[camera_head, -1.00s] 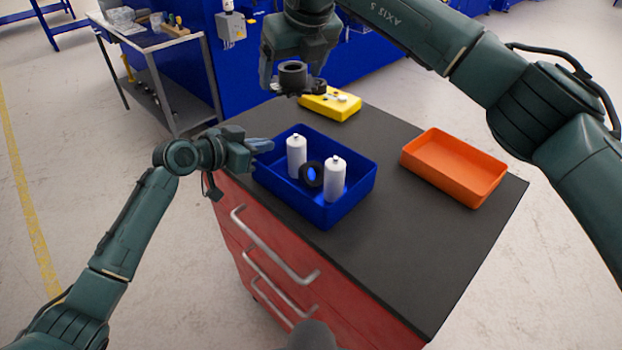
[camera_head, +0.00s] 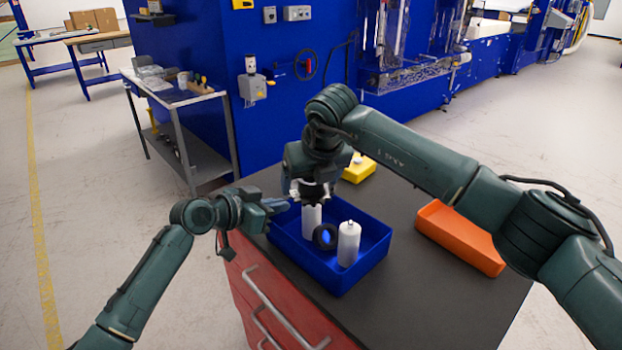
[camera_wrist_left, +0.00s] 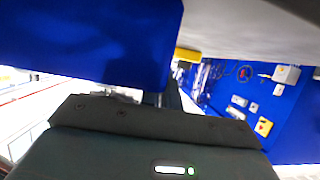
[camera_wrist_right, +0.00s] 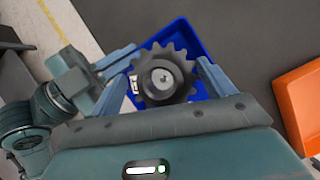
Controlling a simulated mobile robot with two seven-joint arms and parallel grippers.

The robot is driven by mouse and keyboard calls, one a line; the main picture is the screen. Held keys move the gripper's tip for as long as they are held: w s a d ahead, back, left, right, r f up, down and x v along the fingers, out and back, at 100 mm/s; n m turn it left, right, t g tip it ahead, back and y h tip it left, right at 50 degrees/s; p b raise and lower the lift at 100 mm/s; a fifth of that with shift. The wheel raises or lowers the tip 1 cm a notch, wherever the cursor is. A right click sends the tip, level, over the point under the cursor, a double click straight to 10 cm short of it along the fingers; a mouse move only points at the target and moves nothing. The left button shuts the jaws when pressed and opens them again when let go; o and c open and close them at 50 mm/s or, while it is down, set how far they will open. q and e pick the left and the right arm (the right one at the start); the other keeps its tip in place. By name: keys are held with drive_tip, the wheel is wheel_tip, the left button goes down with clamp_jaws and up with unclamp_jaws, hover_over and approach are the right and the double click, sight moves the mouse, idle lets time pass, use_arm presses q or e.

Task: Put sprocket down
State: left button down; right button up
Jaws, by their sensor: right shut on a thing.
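The sprocket (camera_wrist_right: 160,78), a dark toothed wheel with a small white label, is between the fingers of my right gripper (camera_wrist_right: 165,72) in the right wrist view. The gripper is shut on it. In the head view my right gripper (camera_head: 310,195) is over the back left part of the blue bin (camera_head: 345,283), above a white bottle (camera_head: 312,222); the sprocket is hard to make out there. My left gripper (camera_head: 275,206) is at the bin's left rim, and its finger opening is unclear. The bin's blue wall (camera_wrist_left: 90,40) fills much of the left wrist view.
An orange tray (camera_head: 460,238) is on the right of the dark worktop (camera_head: 420,290). A yellow box (camera_head: 359,170) is behind the bin. The worktop between bin and tray is clear.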

drive_tip(key=shift+f, duration=0.5)
drive_tip(key=o, duration=1.2)
drive_tip(key=shift+o, duration=0.2)
drive_tip(key=shift+r, duration=0.25)
drive_tip(key=v, duration=1.2)
drive_tip(key=shift+r, duration=0.4)
drive_tip(key=shift+c, duration=0.6)
